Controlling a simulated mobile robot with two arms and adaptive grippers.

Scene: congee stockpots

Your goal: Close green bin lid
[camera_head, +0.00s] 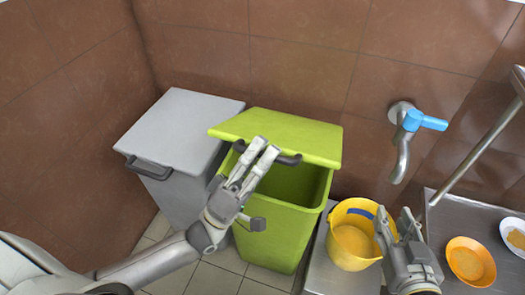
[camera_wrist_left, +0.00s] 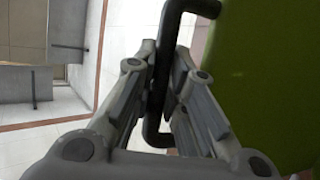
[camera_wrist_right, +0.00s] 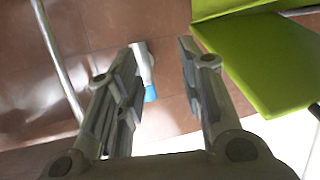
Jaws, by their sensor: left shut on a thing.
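The green bin (camera_head: 285,215) stands on the floor, and its green lid (camera_head: 285,133) is tilted partly open above the dark inside. The lid has a dark handle (camera_head: 287,159) on its front edge. My left gripper (camera_head: 262,150) is shut on this handle. In the left wrist view the black handle (camera_wrist_left: 170,60) lies between the fingers, with the green lid (camera_wrist_left: 265,70) to the right. My right gripper (camera_head: 393,225) is open and empty beside the yellow bucket. In the right wrist view its fingers (camera_wrist_right: 158,65) are apart, and the green lid (camera_wrist_right: 265,55) shows at upper right.
A grey bin (camera_head: 175,130) with a closed lid stands left of the green bin. A yellow bucket (camera_head: 352,250) stands at its right, close to my right gripper. A blue-handled tap (camera_head: 408,130) is on the wall. An orange bowl (camera_head: 470,262) is on the metal counter (camera_head: 440,215).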

